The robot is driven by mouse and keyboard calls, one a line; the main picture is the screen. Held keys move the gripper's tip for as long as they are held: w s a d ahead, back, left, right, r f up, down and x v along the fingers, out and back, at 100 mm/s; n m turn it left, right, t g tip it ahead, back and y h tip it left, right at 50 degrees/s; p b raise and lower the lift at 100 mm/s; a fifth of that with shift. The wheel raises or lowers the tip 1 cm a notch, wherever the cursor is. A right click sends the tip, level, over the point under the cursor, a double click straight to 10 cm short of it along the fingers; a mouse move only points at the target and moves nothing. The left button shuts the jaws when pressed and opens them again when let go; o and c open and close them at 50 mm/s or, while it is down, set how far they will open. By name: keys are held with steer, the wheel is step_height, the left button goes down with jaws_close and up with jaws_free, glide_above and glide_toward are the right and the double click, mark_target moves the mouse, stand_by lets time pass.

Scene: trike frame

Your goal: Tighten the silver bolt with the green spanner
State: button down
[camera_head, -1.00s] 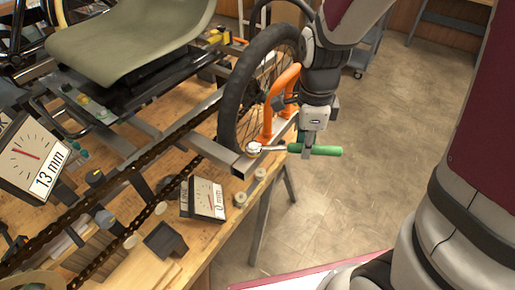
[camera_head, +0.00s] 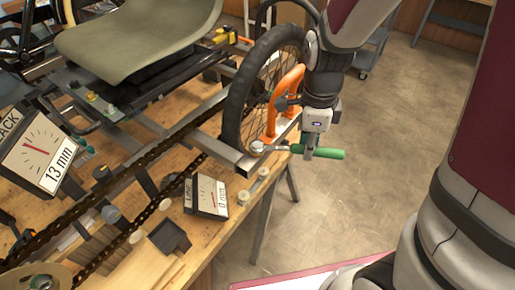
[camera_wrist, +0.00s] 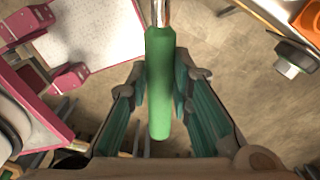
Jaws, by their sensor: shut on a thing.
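The green spanner (camera_head: 326,153) has a green handle and a silver shaft and head. Its head (camera_head: 257,146) sits at the end corner of the grey frame beam, beside the wheel. The silver bolt cannot be told apart from the head there. My gripper (camera_head: 309,152) is shut on the green handle, which sticks out to the right past the fingers. In the wrist view the handle (camera_wrist: 160,90) lies between my gripper's two green-padded fingers (camera_wrist: 163,98), and the silver shaft leaves the top edge. The spanner's head is out of that view.
An orange curved part (camera_head: 285,100) and the black wheel (camera_head: 245,105) stand close to my wrist. A gauge reading 0 mm (camera_head: 206,196) and another marked 13 mm (camera_head: 42,150) stand on the wooden bench (camera_head: 222,232).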

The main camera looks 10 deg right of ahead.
steer(key=shift+s+a+m+p, duration=0.2)
steer(key=shift+s+m+p, duration=0.25)
steer(key=shift+p, duration=0.1)
steer(key=shift+s+a+m+p, duration=0.15)
steer(key=shift+s+m+p, duration=0.3)
steer(key=shift+p, duration=0.1)
stand_by(1.1)
steer(key=shift+s+a+m+p, duration=0.65)
steer(key=shift+s+m+p, duration=0.4)
steer(key=shift+p, duration=0.3)
stand_by(1.4)
steer(key=shift+s+a+m+p, duration=0.9)
steer(key=shift+a+m+p, duration=0.25)
steer(key=shift+m+p, duration=0.25)
stand_by(1.6)
